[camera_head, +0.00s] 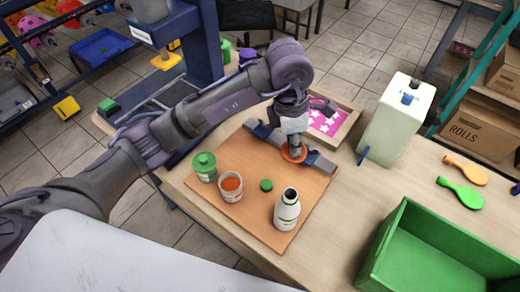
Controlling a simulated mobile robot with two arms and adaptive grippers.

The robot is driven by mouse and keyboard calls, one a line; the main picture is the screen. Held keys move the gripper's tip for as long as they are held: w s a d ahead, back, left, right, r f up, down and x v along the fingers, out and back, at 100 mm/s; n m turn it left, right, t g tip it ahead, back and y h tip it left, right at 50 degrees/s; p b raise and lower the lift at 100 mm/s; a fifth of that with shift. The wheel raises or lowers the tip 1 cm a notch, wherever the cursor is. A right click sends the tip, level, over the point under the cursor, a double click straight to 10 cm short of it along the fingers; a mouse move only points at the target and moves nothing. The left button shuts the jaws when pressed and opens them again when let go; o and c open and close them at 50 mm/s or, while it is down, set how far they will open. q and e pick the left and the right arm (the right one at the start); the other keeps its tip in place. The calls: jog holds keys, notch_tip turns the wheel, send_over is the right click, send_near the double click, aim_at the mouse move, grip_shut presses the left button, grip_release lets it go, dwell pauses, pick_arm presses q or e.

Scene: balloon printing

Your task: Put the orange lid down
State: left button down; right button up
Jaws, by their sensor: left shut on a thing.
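The orange lid (299,157) is at the tip of my left gripper (293,148), by the far right edge of the brown board (245,222). My left gripper points down and is shut on the lid; the fingers partly cover it. I cannot tell whether the lid touches the surface below. An open jar with orange content (231,189) stands on the board, nearer to me. My right gripper is not in view.
A green-lidded jar (204,167), a small green cap (266,185) and a white bottle (287,212) stand on the board. A grey-blue bar (320,163) is beside the gripper. A star-patterned tray (345,128), a white canister (395,125) and a green crate (385,238) are to the right.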

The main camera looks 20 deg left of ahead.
aim_at(257, 156)
pick_arm(q)
jog(key=w+a+f, duration=0.1)
jog(key=a+f, duration=0.1)
jog(key=a, duration=0.1)
jog(key=w+a+f+p, duration=0.1)
jog(key=a+f, duration=0.1)
jog(key=a, duration=0.1)
jog(key=w+a+f+p, duration=0.1)
jog(key=a+f, duration=0.1)
jog(key=a, duration=0.1)
jog(key=shift+a, duration=0.4)
jog(key=shift+w+a+f, duration=0.15)
jog(key=shift+a, duration=0.1)
jog(key=shift+a+f, duration=0.1)
jog(key=shift+f, duration=0.05)
notch_tip(257, 156, down, 3)
jog(key=shift+f+p, duration=0.1)
jog(key=shift+p, duration=0.4)
jog(key=shift+f, duration=0.3)
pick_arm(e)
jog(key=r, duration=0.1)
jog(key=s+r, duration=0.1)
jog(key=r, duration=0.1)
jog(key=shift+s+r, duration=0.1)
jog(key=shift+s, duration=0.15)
pick_arm(q)
jog(key=shift+f, duration=0.1)
